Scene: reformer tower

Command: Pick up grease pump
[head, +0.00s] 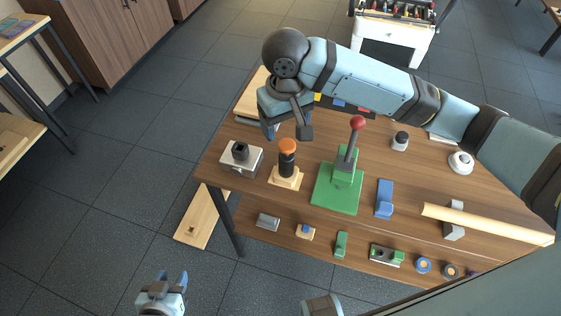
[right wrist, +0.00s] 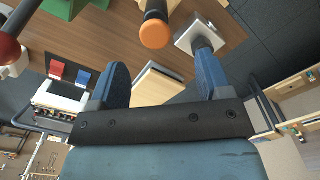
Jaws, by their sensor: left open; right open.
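No part is labelled as the grease pump, and I cannot tell for certain which one it is. A black cylinder with an orange cap (head: 287,160) stands upright on a small wooden base on the table. Its orange top also shows in the right wrist view (right wrist: 155,33). A green stand with a grey lever and red knob (head: 343,175) is to its right. My right gripper (head: 272,128) is open and empty, above and behind the orange-capped cylinder. Its blue fingers (right wrist: 163,78) are apart in the right wrist view. My left gripper (head: 164,285) is open and empty, low in front of the table.
A pale block with a black socket (head: 241,158) stands left of the cylinder. A blue part (head: 384,199) and a long wooden bar (head: 487,223) are to the right. A lower shelf holds several small parts. Floor left of the table (head: 120,190) is clear.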

